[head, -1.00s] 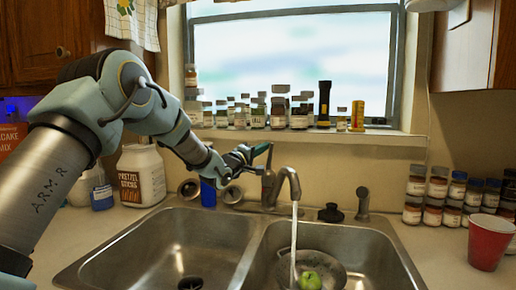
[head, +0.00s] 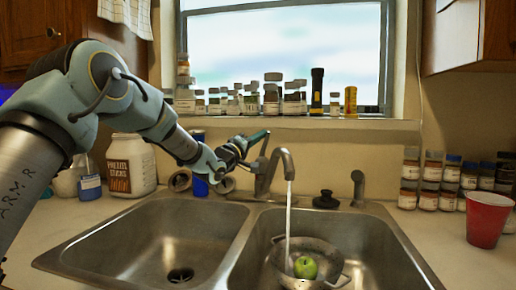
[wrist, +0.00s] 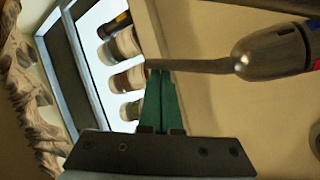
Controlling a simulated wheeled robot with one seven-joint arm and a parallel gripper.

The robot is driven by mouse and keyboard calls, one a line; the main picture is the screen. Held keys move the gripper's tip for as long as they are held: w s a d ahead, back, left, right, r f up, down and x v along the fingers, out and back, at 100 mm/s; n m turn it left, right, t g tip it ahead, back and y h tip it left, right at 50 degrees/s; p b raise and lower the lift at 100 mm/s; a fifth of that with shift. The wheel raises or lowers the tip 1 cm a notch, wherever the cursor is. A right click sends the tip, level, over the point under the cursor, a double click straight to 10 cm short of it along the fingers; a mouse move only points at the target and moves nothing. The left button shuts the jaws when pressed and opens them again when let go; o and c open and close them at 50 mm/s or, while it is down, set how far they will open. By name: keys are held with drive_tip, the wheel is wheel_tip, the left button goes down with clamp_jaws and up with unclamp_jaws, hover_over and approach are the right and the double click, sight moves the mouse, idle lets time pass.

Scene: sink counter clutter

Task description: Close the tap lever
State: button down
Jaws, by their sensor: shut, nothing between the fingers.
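The metal tap (head: 286,160) stands behind the divider of the double sink, and water runs from its spout into the right basin. Its lever (head: 264,151) rises left of the spout. In the wrist view the lever (wrist: 203,66) is a thin bar reaching left from the rounded tap body (wrist: 272,51). My gripper (head: 264,135) is shut and empty, its green fingers at the lever's free end. The fingertips also show in the wrist view (wrist: 160,76), right by the lever's end; I cannot tell whether they touch it.
A colander (head: 324,258) with a green apple (head: 305,267) sits under the stream. Jars and a black flashlight (head: 317,91) line the window sill behind my gripper. A pretzel jar (head: 131,165) and a blue can stand left. Stacked spice jars and a red cup (head: 488,220) stand right.

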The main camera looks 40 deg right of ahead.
drive_tip(key=shift+s+a+f+m+g+h+b, duration=0.15)
drive_tip(key=shift+s+m+h+b, duration=0.1)
drive_tip(key=shift+m+b, duration=0.3)
drive_tip(key=shift+s+f+m+g+h+b, duration=0.15)
drive_tip(key=shift+s+m+b, duration=0.1)
drive_tip(key=shift+m+b, duration=0.25)
drive_tip(key=shift+r, duration=0.1)
drive_tip(key=shift+a, duration=0.1)
